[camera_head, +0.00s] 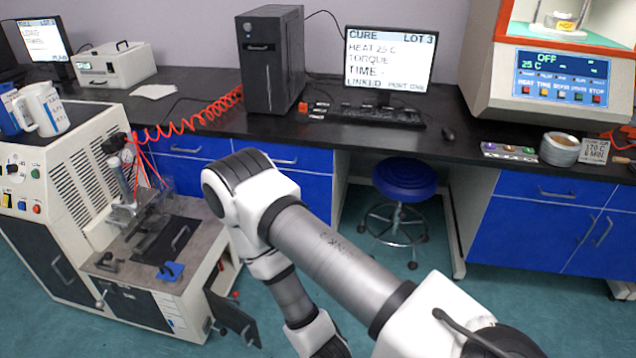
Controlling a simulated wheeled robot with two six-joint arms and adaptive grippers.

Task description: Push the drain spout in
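I cannot pick out a drain spout with certainty. The white machine (70,165) at the left has a vented side, a front control panel and a low bench with a metal clamp fixture (128,200). A small blue part (170,271) sits at the bench's front edge; I cannot tell what it is. One of my arms enters from the bottom right, bends near the middle and runs down out of the picture. It hides part of the machine's right side and the floor. Neither gripper shows.
A dark door (232,318) stands open low on the machine's right side. The black counter (290,125) carries a computer tower, a monitor (388,60) and a rheometer (555,70). A blue stool (404,180) stands under it. A red coiled hose (200,113) runs to the fixture.

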